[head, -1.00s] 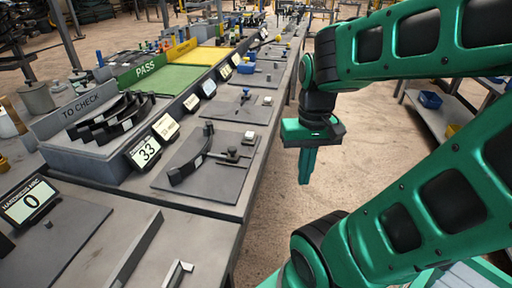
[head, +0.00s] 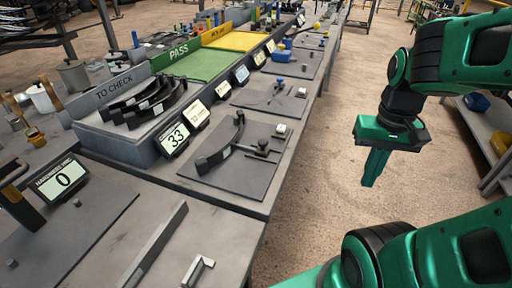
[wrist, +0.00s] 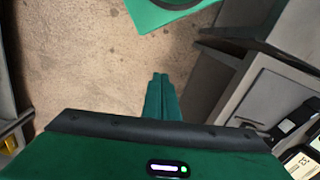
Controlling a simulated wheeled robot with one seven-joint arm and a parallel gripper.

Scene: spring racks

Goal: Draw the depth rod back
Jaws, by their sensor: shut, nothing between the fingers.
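A gauge plate (head: 250,187) lies on the bench beside a display reading 33 (head: 175,138). A curved dark leaf (head: 212,160) rests on it. Right of the leaf is a small dark fitting (head: 263,146) with a thin rod pointing toward the leaf; it looks like the depth rod, but it is too small to tell whether its tip touches. My gripper (head: 369,182) hangs over the floor, right of the bench and apart from the plate. Its green fingers are shut and empty, also in the wrist view (wrist: 160,78).
A TO CHECK tray (head: 90,128) holds several curved leaves. Green PASS (head: 195,66) and yellow (head: 243,41) areas lie beyond. Another plate (head: 268,100) sits farther along the bench. Near me are a raised bar (head: 160,240) and a small handle (head: 197,270). The aisle floor (head: 325,190) is clear.

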